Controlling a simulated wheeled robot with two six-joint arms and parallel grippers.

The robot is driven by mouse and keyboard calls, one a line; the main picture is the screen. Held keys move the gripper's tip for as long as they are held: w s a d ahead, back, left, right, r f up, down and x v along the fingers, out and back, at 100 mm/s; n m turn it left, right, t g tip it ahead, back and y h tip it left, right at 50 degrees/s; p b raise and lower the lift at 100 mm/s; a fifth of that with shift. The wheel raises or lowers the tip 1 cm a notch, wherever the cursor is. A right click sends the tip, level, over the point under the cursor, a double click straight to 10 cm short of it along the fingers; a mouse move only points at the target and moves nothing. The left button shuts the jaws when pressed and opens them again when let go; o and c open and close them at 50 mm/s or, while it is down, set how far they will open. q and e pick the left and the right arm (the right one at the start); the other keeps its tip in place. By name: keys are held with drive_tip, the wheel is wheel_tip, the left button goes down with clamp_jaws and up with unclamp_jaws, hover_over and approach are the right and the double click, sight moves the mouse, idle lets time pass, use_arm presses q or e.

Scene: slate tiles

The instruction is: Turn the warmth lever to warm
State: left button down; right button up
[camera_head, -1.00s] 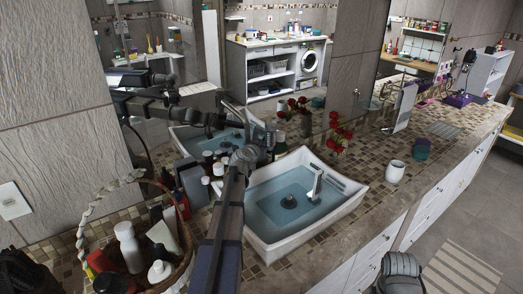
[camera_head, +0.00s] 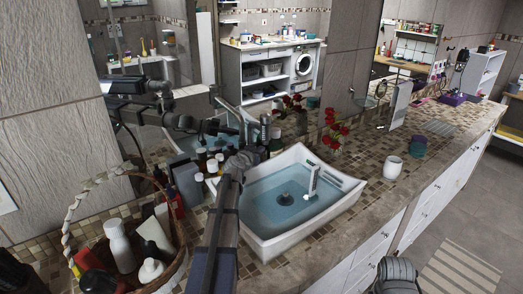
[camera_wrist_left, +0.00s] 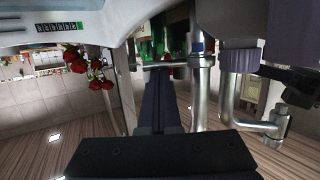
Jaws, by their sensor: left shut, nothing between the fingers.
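The white basin (camera_head: 262,243) holds blue water, with a chrome spout (camera_head: 313,182) showing over it. The wrist view appears upside down. There, chrome tap pipes (camera_wrist_left: 202,95) stand close, and a thin horizontal chrome bar (camera_wrist_left: 158,65) has a blue mark and a red mark near it; it looks like the warmth lever. I cannot tell its setting. My left gripper (camera_head: 266,127) is shut and empty behind the basin. In the wrist view its dark fingers (camera_wrist_left: 163,88) point towards the bar; I cannot tell whether they touch.
A wicker basket (camera_head: 70,215) of bottles stands at the lower left. Several small bottles (camera_head: 208,165) crowd beside my left arm. Red flowers (camera_head: 334,128) stand behind the basin. A white cup (camera_head: 393,167) sits to its right. The mirror reflects the arm and basin.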

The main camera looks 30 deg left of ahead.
idle(0.3)
use_arm(q)
drive_tip(key=shift+w+r+p, duration=0.3)
drive_tip(key=shift+r+p, duration=0.05)
drive_tip(key=shift+p, duration=0.25)
drive_tip(key=r+p, duration=0.1)
drive_tip(key=w+r+p, duration=0.1)
drive_tip(key=r+p, duration=0.1)
drive_tip(key=shift+w+d+r, duration=0.1)
drive_tip(key=shift+w, duration=0.2)
drive_tip(key=a+p+v, duration=0.1)
drive_tip(key=p+v, duration=0.1)
drive_tip(key=v, duration=0.8)
drive_tip(key=shift+s+f, duration=0.15)
drive_tip(key=shift+f, duration=0.1)
drive_tip(key=shift+a, duration=0.15)
